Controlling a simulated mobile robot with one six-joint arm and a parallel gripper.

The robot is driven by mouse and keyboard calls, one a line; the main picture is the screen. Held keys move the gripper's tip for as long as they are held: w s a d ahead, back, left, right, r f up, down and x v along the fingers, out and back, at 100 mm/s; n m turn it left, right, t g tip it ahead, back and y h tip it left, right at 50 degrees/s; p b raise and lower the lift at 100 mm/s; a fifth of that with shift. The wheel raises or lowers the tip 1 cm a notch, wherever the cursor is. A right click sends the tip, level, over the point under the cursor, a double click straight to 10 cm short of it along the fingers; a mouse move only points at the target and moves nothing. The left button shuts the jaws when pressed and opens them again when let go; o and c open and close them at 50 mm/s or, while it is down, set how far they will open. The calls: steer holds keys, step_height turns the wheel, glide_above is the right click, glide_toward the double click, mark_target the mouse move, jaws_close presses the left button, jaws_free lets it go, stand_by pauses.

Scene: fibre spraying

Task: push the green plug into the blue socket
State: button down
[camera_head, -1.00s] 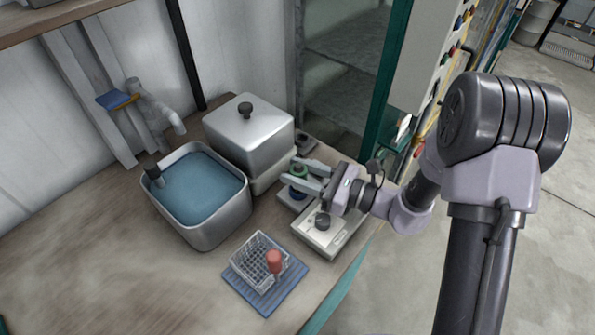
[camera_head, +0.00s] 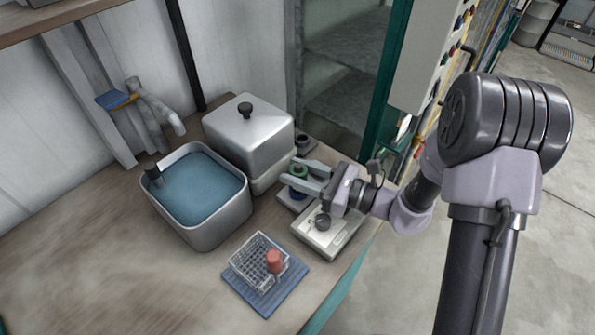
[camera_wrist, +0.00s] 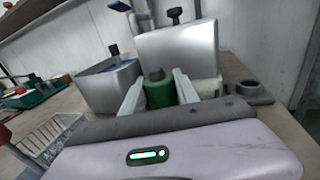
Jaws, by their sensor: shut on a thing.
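The green plug (camera_head: 299,171) is between the two fingers of my gripper (camera_head: 305,178), which is shut on it. In the wrist view the green plug (camera_wrist: 159,90) stands upright between the pale fingers, with a dark knob on top. The blue socket (camera_head: 296,192) shows as a small blue part directly below the plug, on a grey base. The fingers partly hide it, and I cannot tell how far the plug sits in it. The socket is hidden in the wrist view.
A lidded steel box (camera_head: 248,135) stands close behind my gripper. A water-filled basin (camera_head: 242,212) is to the left. A wire basket (camera_head: 243,263) with a red-handled item is on a blue mat (camera_head: 285,299) in front. A grey device with a black knob (camera_head: 318,240) lies under my wrist.

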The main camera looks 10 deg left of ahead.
steer(key=shift+f+b, duration=0.55)
stand_by(0.4)
steer(key=c, duration=0.8)
jaws_free()
steer(key=shift+c, duration=0.2)
steer(key=p+v, duration=0.4)
steer(key=v, duration=1.3)
steer(key=shift+s+d, duration=0.2)
steer(key=shift+d, duration=0.05)
